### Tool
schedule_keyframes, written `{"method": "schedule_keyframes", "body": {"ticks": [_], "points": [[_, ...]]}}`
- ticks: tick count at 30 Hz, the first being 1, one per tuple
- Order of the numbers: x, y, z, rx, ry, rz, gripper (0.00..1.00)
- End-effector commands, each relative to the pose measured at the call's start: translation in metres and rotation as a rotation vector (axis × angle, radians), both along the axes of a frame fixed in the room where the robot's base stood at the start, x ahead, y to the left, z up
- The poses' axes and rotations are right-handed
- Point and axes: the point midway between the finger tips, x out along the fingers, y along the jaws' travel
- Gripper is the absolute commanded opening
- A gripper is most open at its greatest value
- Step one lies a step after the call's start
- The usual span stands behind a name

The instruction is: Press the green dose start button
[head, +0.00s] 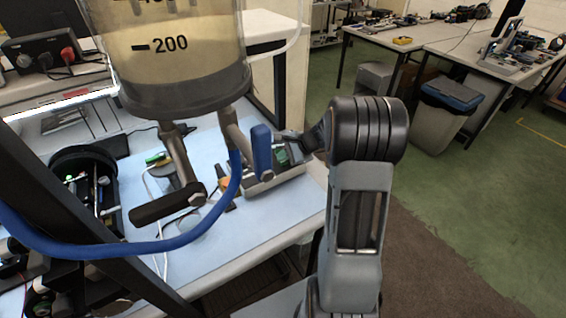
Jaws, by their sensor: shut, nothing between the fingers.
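A small green patch (283,157) shows just under the end of my arm, above a grey box (285,180) on the blue bench top. It may be the green button, but it is partly covered and too small to be sure. My gripper (288,142) is shut and empty. It points left, right by the green patch and just right of the blue valve handle. I cannot tell whether it touches the patch. The clear cylinder (185,65) with pale liquid and a "200" mark hangs above the bench at the upper left.
A blue valve handle (262,150) and a blue hose (150,246) stand close in front of the box. A metal pipe with a black lever (160,208) hangs left of them. Dark frame bars cross the left side. The blue bench top (250,228) is bare at the front.

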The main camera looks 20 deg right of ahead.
Motion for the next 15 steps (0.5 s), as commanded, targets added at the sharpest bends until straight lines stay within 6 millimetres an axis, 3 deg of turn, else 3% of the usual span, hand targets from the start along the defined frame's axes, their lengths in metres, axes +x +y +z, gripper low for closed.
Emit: {"method": "schedule_keyframes", "body": {"ticks": [15], "points": [[0.0, 0.0, -0.0063, 0.0, 0.0, 0.0, 0.0]]}}
